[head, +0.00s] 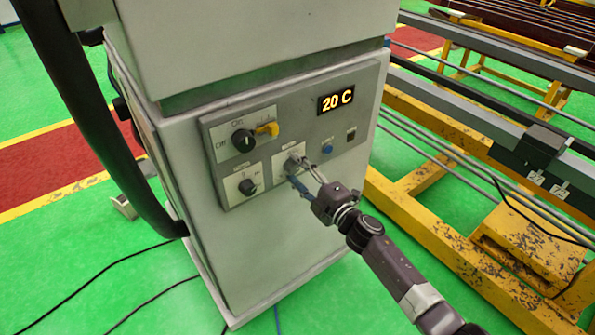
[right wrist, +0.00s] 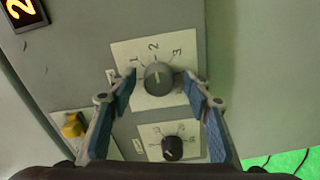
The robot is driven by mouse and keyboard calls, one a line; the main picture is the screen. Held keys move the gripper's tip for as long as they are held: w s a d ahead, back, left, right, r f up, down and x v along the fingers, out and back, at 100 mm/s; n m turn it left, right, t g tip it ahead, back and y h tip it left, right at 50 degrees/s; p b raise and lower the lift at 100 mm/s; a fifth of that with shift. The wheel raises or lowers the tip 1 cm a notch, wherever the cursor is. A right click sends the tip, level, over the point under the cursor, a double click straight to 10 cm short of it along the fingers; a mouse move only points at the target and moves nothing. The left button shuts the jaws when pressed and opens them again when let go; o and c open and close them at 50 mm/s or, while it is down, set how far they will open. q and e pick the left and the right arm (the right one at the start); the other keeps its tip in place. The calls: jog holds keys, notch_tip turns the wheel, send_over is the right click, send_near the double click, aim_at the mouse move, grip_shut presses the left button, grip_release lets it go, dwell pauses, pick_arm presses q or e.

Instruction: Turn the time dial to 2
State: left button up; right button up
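A knob with a scale of 1, 2 and 3 on a light plate shows in the right wrist view (right wrist: 158,76); I take it for the time dial. A faint pale mark on its face seems to point up toward the 2. In the head view this dial (head: 292,163) sits low in the middle of the panel, partly covered by my right gripper (head: 304,178). In the right wrist view my right gripper (right wrist: 155,92) is open, its blue-padded fingers on either side of the knob with gaps. My left gripper is not in view.
The grey panel also carries an On/Off dial (head: 243,140), a yellow knob (head: 268,129), a small black dial (head: 247,187), a blue button (head: 327,149) and a "20 C" display (head: 336,100). Yellow racks (head: 435,175) stand at the right. Cables lie on the green floor.

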jog(key=v, duration=1.2)
dwell(0.3)
